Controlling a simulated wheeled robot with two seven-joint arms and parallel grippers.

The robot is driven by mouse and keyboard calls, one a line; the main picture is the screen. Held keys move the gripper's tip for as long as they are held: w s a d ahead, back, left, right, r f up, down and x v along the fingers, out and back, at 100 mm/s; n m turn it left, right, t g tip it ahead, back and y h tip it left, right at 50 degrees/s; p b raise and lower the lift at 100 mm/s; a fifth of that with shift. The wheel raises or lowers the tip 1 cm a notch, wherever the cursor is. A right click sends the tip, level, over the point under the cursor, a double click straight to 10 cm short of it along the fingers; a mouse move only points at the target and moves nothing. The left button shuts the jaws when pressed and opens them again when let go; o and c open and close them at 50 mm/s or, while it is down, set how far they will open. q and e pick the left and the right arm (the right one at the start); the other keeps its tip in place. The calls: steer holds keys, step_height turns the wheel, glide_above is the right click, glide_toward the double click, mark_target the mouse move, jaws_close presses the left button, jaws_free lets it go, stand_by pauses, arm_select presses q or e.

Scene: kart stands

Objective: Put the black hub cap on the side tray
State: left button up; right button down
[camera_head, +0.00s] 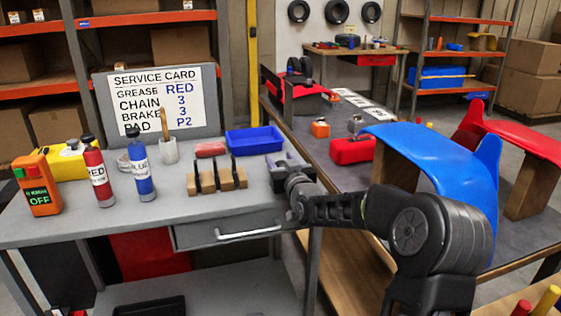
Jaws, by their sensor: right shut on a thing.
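My right gripper (287,164) is over the right end of the grey workbench (225,208), just right of the wooden slotted block. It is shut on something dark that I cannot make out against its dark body. No black hub cap shows clearly anywhere else in view. A shallow blue tray (254,142) lies on the bench behind the gripper and a little to its left; it looks empty. I cannot tell whether it is the side tray. My left gripper is not in view.
The bench also holds a red bottle (96,172), a blue bottle (142,170), an orange meter (38,187) and a slotted wooden block (217,180). A service card (156,98) stands behind. A blue fairing (425,153) stands on the right table.

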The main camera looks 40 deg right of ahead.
steer(key=shift+f, duration=0.15)
steer(key=c, duration=0.7)
jaws_free()
steer(key=shift+r, duration=0.2)
steer(key=v, duration=1.2)
steer(key=shift+o, duration=0.2)
